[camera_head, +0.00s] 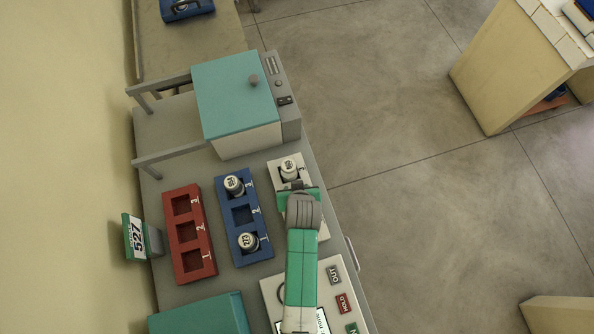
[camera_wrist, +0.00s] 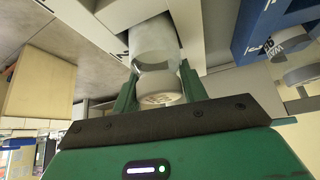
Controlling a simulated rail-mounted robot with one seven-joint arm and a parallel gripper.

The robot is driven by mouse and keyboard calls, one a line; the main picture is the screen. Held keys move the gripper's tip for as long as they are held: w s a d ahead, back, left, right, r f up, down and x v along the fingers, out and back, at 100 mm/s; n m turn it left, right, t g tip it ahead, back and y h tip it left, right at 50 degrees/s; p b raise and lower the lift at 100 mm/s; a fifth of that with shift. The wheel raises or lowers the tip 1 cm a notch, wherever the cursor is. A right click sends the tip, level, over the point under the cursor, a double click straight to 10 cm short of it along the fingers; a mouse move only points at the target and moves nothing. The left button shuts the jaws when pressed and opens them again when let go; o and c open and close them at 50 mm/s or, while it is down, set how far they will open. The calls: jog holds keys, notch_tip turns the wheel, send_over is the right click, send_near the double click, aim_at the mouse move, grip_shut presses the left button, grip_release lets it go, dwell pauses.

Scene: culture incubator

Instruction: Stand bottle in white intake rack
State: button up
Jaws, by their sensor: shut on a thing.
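The white intake rack (camera_head: 277,164) stands right of the blue rack and is partly covered by my arm. A white-capped bottle (camera_head: 289,169) is upright at its slot 3, with its lower part down in the opening. My gripper (camera_head: 295,186) is just in front of it. The rack (camera_wrist: 218,25) surrounds the bottle's far end there. Whether its base touches the slot floor is hidden.
The blue rack (camera_head: 226,200) holds capped bottles in slots 3 (camera_head: 234,184) and 1 (camera_head: 248,241); slot 2 is empty. The red rack (camera_head: 188,234) is empty. A teal-lidded incubator (camera_head: 235,93) stands behind. A sign reading 527 (camera_head: 138,236) is at left. A button panel (camera_head: 335,275) is in front.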

jog(key=shift+f, duration=0.1)
jog(key=o, duration=1.2)
jog(key=shift+c, duration=0.2)
jog(key=shift+r, duration=0.4)
jog(key=p+v, duration=0.1)
jog(key=v, duration=1)
jog(key=shift+s+r, duration=0.2)
